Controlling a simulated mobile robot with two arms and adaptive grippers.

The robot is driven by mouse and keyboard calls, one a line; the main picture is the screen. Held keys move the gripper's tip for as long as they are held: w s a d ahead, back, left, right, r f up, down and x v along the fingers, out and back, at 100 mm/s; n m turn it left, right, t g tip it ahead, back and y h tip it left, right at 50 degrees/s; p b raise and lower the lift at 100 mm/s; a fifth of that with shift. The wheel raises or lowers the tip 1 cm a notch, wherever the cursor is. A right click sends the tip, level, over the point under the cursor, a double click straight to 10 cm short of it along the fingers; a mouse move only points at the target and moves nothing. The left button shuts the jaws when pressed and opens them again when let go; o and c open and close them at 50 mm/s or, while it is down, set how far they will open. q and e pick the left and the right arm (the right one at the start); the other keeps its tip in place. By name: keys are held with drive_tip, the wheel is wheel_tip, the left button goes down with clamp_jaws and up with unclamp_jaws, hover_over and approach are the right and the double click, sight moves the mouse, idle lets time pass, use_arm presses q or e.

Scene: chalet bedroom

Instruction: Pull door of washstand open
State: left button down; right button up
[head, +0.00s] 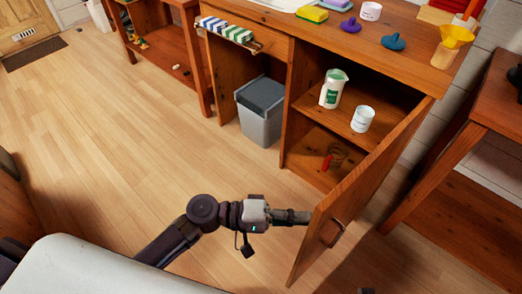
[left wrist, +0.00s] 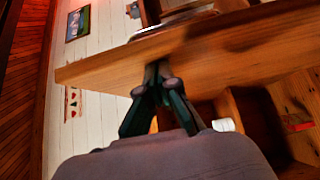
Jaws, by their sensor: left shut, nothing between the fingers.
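The washstand (head: 297,75) is a wooden cabinet at the upper middle of the head view. Its door (head: 365,195) stands wide open, swung out towards me, with a handle (head: 333,232) on its outer face. My left gripper (head: 307,217) is shut and empty, with its fingertips at the door's inner side, close to the free edge. I cannot tell how firmly they touch. In the left wrist view, the closed fingertips (left wrist: 157,72) meet the wooden door board (left wrist: 230,35). My right gripper is not in view.
Inside the washstand are a white-green jug (head: 332,88) and a white cup (head: 362,119). A grey bin (head: 261,108) stands in the open bay beside it. A wooden table (head: 490,110) stands close on the right. The floor (head: 120,130) to the left is clear.

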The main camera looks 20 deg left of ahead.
use_arm(q)
drive_tip(key=s+d+t, duration=0.1)
drive_tip(key=s+d, duration=0.3)
drive_tip(key=d, duration=0.2)
drive_tip(key=shift+s+d+n+p, duration=0.2)
drive_tip(key=shift+d+n+p, duration=0.1)
drive_tip(key=shift+d+p, duration=0.15)
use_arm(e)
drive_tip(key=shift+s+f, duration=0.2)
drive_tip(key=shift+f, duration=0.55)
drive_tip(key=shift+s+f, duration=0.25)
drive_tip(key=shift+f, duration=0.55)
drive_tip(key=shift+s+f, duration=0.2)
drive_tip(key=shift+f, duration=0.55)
use_arm(q)
drive_tip(key=shift+a, duration=0.15)
drive_tip(key=v, duration=1.2)
drive_tip(key=shift+r, duration=0.15)
